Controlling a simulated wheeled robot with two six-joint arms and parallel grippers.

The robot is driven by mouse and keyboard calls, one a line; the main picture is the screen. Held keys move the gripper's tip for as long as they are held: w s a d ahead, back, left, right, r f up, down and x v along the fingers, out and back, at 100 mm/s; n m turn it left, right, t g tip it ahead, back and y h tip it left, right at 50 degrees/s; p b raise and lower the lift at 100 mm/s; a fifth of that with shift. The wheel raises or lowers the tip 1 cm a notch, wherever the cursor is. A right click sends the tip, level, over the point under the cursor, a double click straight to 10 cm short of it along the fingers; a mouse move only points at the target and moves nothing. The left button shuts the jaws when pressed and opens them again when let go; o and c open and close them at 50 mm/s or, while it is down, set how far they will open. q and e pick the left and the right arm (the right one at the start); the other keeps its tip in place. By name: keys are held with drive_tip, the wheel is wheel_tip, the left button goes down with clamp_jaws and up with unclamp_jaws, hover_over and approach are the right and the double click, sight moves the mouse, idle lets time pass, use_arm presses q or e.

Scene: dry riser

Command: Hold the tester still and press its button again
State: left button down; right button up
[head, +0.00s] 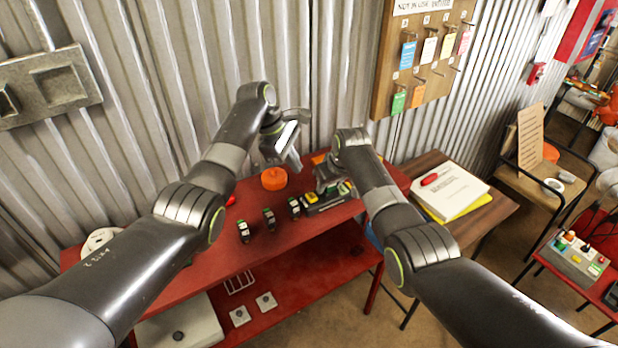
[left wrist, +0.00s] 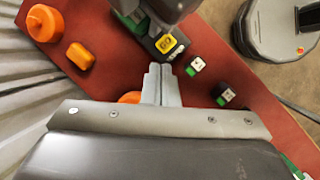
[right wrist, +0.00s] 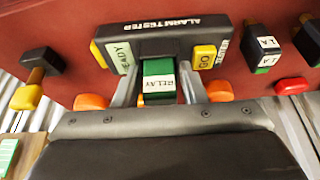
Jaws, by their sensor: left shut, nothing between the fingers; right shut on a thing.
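The alarm tester (right wrist: 165,39) is a dark block on the red bench, with a pale green READY panel (right wrist: 119,56) and a yellow GO button (right wrist: 205,57). In the head view the tester (head: 329,204) is partly hidden by my right gripper (head: 326,178). My right gripper (right wrist: 160,92) is shut on the green relay (right wrist: 158,82) at the tester's middle. My left gripper (left wrist: 161,72) is shut and empty. Its tips appear close to the GO button (left wrist: 167,43) in the left wrist view, apart from it. In the head view my left gripper (head: 292,158) is above the bench.
Several small relays (head: 269,218) stand left of the tester on the red bench (head: 205,262). An orange round container (head: 273,179) stands behind them, near the corrugated wall. A wooden table (head: 478,212) with a white binder (head: 450,190) is on the right.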

use_arm(q)
drive_tip(key=s+a+r+m+t+h, duration=0.1)
drive_tip(key=s+m+t, duration=0.1)
drive_tip(key=m, duration=1)
drive_tip(key=s+a+r+m+t+h, duration=0.1)
drive_tip(key=s+r+m+t, duration=0.1)
drive_tip(key=m, duration=1.1)
drive_tip(key=shift+s+a+t+h, duration=0.3)
drive_tip(key=shift+s+a+h, duration=0.1)
drive_tip(key=shift+s, duration=0.5)
drive_tip(key=shift+d+f, duration=0.15)
